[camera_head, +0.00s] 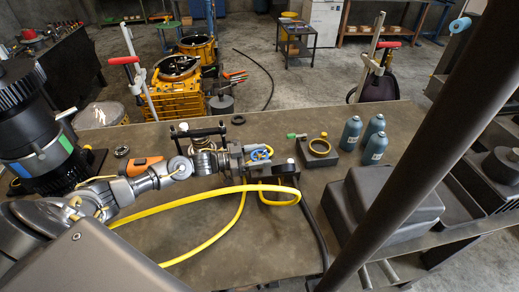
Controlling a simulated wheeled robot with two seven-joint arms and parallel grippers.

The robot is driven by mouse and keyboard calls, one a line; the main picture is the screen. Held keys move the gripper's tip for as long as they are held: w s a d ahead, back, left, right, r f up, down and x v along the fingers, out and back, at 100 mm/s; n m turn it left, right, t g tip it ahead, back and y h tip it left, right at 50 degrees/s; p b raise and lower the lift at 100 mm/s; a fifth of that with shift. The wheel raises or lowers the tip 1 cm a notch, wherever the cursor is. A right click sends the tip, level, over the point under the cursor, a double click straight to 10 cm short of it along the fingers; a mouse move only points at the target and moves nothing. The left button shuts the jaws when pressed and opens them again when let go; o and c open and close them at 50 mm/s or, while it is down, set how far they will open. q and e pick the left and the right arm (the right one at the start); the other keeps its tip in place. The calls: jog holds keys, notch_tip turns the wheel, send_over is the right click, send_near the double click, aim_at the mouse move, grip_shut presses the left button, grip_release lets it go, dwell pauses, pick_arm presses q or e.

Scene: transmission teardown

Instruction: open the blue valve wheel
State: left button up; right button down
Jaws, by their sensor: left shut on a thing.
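The blue valve wheel (262,154) is small and sits on a dark metal fixture (284,169) near the middle of the workbench. A yellow hose (190,198) loops around in front of the fixture. My left arm comes in from the left, and my left gripper (250,159) is at the wheel, shut on it. The fingertips and the wheel's near side overlap, so the exact contact is hard to see. My right gripper is not in view.
Several blue-grey bottles (351,133) and a large grey housing (380,207) stand right of the fixture. A block with a brass ring (319,148) lies behind it. An orange tool (142,166) and a coil spring (202,137) lie behind my arm.

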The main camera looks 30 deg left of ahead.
pick_arm(q)
jog(key=n+t+y+p, duration=0.2)
jog(key=t+y, duration=0.1)
jog(key=shift+s+r+n, duration=0.1)
jog(key=shift+r+n, duration=0.05)
jog(key=shift+n, duration=0.25)
jog(key=shift+n+t+y, duration=1.2)
jog(key=shift+n+y, duration=0.4)
jog(key=shift+y, duration=0.7)
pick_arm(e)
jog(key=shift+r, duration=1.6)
pick_arm(q)
jog(key=shift+y, duration=0.3)
jog(key=o, duration=1)
jog(key=shift+s+a+f, duration=0.15)
jog(key=shift+s+f, duration=0.1)
jog(key=b+v, duration=0.4)
jog(key=v, duration=0.6)
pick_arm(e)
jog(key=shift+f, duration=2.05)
